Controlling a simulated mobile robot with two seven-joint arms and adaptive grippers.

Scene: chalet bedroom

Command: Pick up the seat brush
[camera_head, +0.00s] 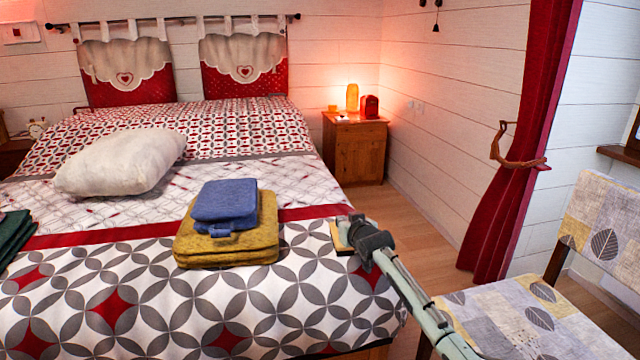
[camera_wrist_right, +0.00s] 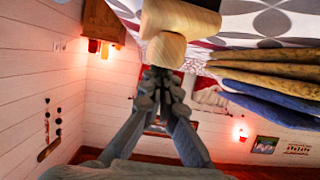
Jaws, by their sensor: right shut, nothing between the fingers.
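The seat brush, a pale wooden piece (camera_head: 341,240), lies at the right edge of the bed, partly hidden by my right gripper (camera_head: 350,228). In the right wrist view the brush shows as a wide wooden block (camera_wrist_right: 182,18) with a rounded wooden end (camera_wrist_right: 166,50). The fingertips of my right gripper (camera_wrist_right: 160,74) are together just at that rounded end, with nothing held between them. I cannot tell whether they touch it. The brush's bristles are not visible. My left gripper is not in view.
Folded yellow towels (camera_head: 228,243) with blue ones (camera_head: 224,203) on top lie on the bed, left of the brush. A white pillow (camera_head: 122,164) lies further left. A patterned chair (camera_head: 515,318) stands at the right. Floor (camera_head: 425,208) is open between bed and wall.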

